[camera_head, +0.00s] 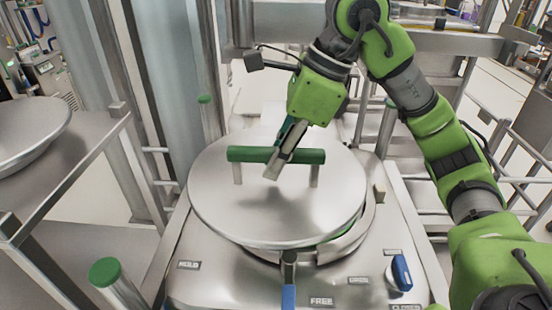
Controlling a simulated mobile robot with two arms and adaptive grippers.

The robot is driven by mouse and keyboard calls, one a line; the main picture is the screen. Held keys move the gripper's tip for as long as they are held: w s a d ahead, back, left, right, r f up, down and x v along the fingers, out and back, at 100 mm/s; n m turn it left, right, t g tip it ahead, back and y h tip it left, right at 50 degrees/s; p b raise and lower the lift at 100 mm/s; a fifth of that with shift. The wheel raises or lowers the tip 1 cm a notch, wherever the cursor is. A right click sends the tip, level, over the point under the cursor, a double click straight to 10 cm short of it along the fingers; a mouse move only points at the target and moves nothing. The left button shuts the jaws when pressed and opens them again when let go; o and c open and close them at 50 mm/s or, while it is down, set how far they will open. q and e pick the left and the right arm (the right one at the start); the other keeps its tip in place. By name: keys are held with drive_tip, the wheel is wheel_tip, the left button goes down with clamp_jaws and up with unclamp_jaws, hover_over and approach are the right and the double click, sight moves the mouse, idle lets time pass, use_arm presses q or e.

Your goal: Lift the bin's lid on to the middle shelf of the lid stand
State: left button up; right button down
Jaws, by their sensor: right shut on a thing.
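The bin's lid (275,215) is a round, shiny metal disc with a green bar handle (242,154) on two metal posts. My right gripper (285,158) reaches down from above and is shut on the middle of the handle. The bin's rim (366,222) shows below the lid at the right and front. The lid sits a little to the left of this rim. I cannot tell whether lid and rim touch. The lid hides the bin's inside. My left gripper is not in view.
A metal shelf (88,140) at the left holds a round metal piece (28,128). A green-capped post (105,271) stands at the front left. Blue levers (401,272) sit on the metal deck (225,285) around the bin. Metal rails run at the right.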

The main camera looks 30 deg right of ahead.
sight(270, 149)
drive_tip(key=shift+r+p, duration=1.5)
drive_tip(key=shift+r, duration=0.65)
drive_tip(key=shift+f, duration=0.1)
